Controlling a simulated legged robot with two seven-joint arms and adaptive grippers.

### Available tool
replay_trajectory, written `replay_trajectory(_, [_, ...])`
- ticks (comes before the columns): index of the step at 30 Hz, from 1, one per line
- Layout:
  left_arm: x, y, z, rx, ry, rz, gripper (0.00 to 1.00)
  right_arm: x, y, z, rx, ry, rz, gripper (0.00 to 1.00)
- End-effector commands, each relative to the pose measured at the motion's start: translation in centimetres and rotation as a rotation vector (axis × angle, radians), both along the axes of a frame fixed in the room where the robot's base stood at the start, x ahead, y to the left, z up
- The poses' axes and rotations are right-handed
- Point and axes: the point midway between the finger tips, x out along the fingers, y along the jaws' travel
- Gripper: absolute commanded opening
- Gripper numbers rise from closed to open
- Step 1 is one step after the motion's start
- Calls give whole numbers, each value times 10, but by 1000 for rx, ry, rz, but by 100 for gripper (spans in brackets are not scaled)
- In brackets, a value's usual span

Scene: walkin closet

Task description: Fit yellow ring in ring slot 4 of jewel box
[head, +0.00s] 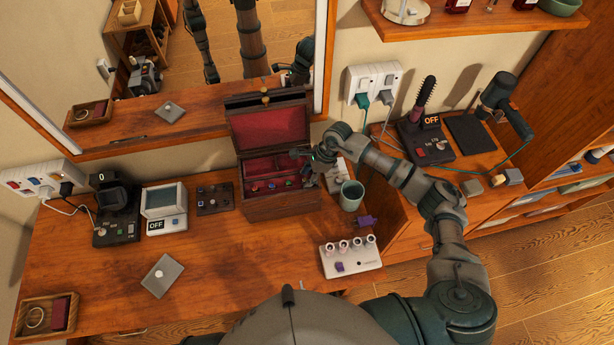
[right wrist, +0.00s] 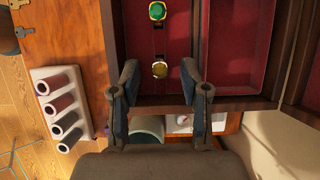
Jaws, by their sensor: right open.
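The wooden jewel box (head: 283,206) stands open on the dressing table, its red-lined lid raised against the mirror. In the right wrist view its red lining (right wrist: 232,55) fills the top. The yellow ring (right wrist: 159,69) sits on the slot strip in the box, in line with a green ring (right wrist: 157,11). My right gripper (right wrist: 158,76) is open, its fingertips on either side of the yellow ring with gaps to both. In the head view the right gripper (head: 306,156) is over the box's right end. Slot numbers cannot be read. My left gripper is not in view.
A green cup (head: 351,195) stands close to the box's right side. A white stand with several rollers (head: 350,258) is in front of it. A small dark panel (head: 215,198) lies left of the box. The table's front middle is clear.

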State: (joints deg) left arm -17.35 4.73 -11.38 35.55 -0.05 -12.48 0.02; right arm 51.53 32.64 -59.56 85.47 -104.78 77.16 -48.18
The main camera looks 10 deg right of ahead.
Motion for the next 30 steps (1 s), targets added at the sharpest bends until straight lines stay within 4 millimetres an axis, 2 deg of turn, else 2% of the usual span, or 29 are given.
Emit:
replay_trajectory(9, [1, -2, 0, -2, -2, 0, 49, 1, -28, 60, -1, -4, -2, 45])
replay_trajectory(15, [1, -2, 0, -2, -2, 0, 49, 2, -42, 92, 0, -2, -1, 45])
replay_trajectory(21, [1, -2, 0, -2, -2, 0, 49, 1, -46, 103, 1, 0, 0, 45])
replay_trajectory(30, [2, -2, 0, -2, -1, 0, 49, 1, -47, 103, 1, 0, 0, 45])
